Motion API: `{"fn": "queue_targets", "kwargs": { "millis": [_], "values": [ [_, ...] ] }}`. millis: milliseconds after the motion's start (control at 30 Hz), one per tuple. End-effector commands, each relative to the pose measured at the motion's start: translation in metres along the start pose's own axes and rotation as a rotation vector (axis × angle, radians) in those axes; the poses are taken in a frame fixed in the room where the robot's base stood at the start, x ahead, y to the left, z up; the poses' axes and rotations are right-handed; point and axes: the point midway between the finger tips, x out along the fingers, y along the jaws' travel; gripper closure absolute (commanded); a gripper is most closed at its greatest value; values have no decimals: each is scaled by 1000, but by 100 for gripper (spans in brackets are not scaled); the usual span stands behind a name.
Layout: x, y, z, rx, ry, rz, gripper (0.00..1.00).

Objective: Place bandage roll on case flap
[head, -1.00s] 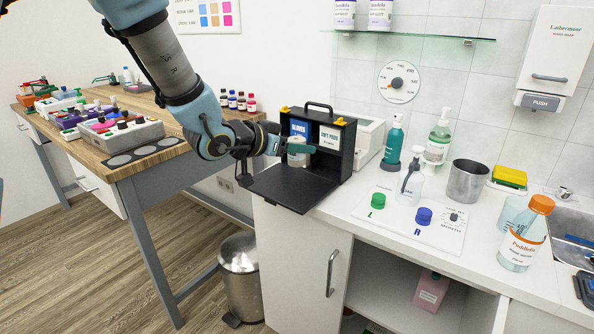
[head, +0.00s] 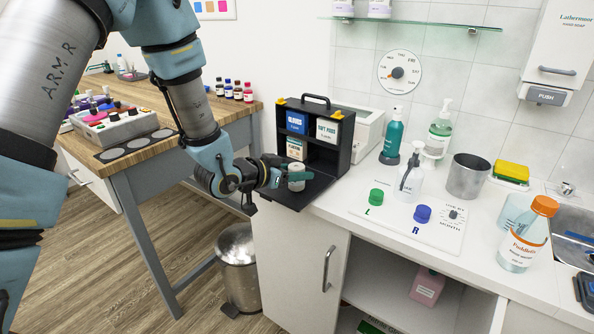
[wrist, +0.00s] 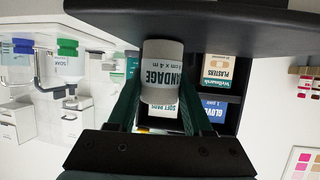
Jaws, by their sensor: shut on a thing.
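The black case (head: 346,145) stands open on the counter, its flap (head: 319,185) folded down flat in front. My gripper (head: 295,177) is shut on the white bandage roll (head: 296,186) over the flap. In the wrist view, which is upside down, the roll (wrist: 162,65) is upright between both green fingers (wrist: 160,105), its lower end at the flap (wrist: 230,25). I cannot tell whether it touches the flap. The fingers hide part of the roll.
The case holds a gloves box (head: 297,122), a soft pads box (head: 327,130) and a plasters box (head: 296,149). A white machine (head: 367,135) stands behind it. Bottles and a control panel (head: 440,228) are to the right. A metal bin (head: 238,262) stands on the floor below.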

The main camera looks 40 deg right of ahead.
Motion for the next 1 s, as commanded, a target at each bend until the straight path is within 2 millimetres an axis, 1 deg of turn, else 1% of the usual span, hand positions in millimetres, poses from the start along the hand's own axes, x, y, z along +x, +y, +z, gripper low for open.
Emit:
{"fn": "queue_targets", "kwargs": {
  "millis": [267, 367, 400, 600, 667, 867, 1000],
  "values": [
    [1, 0, 2, 1, 0, 0, 100],
    [2, 0, 5, 0, 0, -1, 100],
    [2, 0, 4, 0, 0, -1, 47],
    [1, 0, 4, 0, 0, 0, 25],
    [1, 0, 4, 0, 0, 0, 20],
    [1, 0, 3, 0, 0, 0, 20],
    [-2, 0, 0, 0, 0, -1, 20]
  ]
}}
